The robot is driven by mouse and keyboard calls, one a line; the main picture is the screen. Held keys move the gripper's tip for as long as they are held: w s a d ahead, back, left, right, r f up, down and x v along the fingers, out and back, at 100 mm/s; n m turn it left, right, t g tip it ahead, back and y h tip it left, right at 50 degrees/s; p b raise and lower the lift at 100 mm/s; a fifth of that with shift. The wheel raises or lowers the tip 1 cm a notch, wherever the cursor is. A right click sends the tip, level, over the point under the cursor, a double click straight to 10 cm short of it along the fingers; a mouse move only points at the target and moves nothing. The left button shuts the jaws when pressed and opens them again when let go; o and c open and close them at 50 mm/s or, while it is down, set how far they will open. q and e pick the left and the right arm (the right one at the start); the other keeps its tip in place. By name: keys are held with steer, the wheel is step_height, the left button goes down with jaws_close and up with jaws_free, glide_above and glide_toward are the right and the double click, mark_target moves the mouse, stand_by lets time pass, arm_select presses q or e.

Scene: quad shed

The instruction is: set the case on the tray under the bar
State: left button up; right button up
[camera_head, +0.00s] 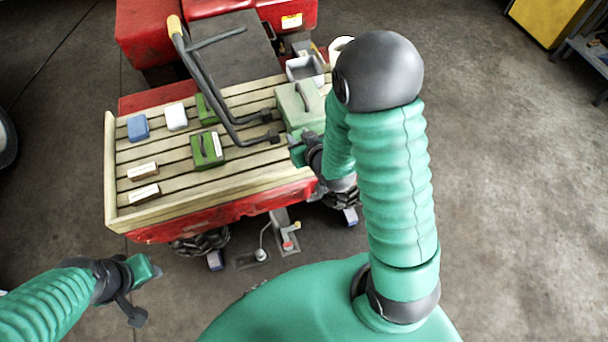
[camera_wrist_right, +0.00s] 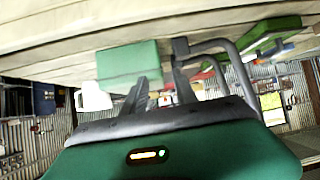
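A pale green case (camera_head: 299,106) with a dark handle stands at the right end of the slatted wooden tray (camera_head: 240,163). It looks like the green block in the right wrist view (camera_wrist_right: 127,64). The bent grey bar (camera_head: 213,85) with a yellow grip rises over the tray left of the case. My right gripper (camera_head: 303,148) is at the near side of the case. Its dark fingers (camera_wrist_right: 160,88) are apart with nothing clearly between them; contact with the case cannot be told. My left gripper (camera_head: 142,290) is open and empty, low at the left, off the tray.
On the tray are a green box with a white label (camera_head: 207,150), another green box (camera_head: 207,110), a blue box (camera_head: 138,127), a white box (camera_head: 175,116) and two small white-topped blocks (camera_head: 143,194). A grey open bin (camera_head: 305,68) sits behind the case. Bare slats lie at the tray's near middle.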

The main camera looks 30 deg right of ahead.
steer(key=s+a+r+g+y, duration=0.1)
steer(key=s+a+g, duration=0.3)
steer(key=s, duration=0.3)
steer(key=s+a+r+n+g, duration=0.1)
steer(key=s+a+r+g, duration=0.1)
steer(key=s+a+g, duration=0.2)
steer(key=s, duration=0.3)
steer(key=shift+s+a+n+y, duration=0.3)
steer(key=shift+y, duration=0.1)
